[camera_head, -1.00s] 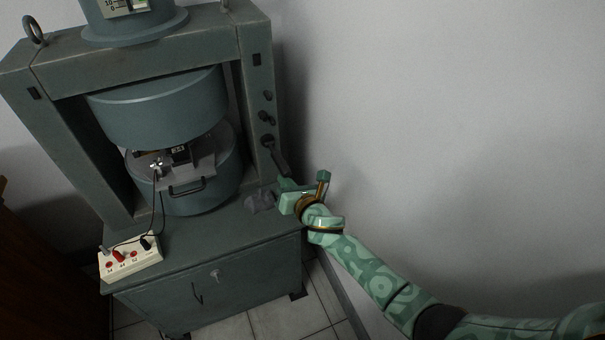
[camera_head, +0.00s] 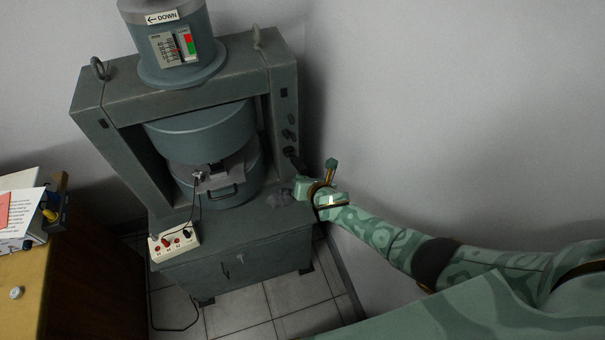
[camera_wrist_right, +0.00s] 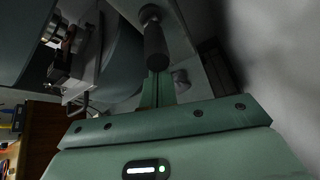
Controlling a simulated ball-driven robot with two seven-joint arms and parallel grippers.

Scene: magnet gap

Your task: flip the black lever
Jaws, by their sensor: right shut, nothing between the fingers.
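The black lever (camera_head: 296,160) sits on the right post of the grey-green magnet frame and slants down and to the right. In the right wrist view the lever (camera_wrist_right: 155,42) hangs from a round pivot, with its thick grip pointing at my fingers. My right gripper (camera_head: 300,183) is at the lever's lower end. Its fingers (camera_wrist_right: 157,88) are shut, with nothing between them, just below the grip in the wrist view. I cannot tell whether they touch it. My left gripper is not in view.
Smaller knobs (camera_head: 291,127) sit above the lever on the post. A white wall (camera_head: 430,110) is close on the right. A socket box (camera_head: 174,243) with cables stands at the cabinet's front left. A wooden desk (camera_head: 25,300) is at far left.

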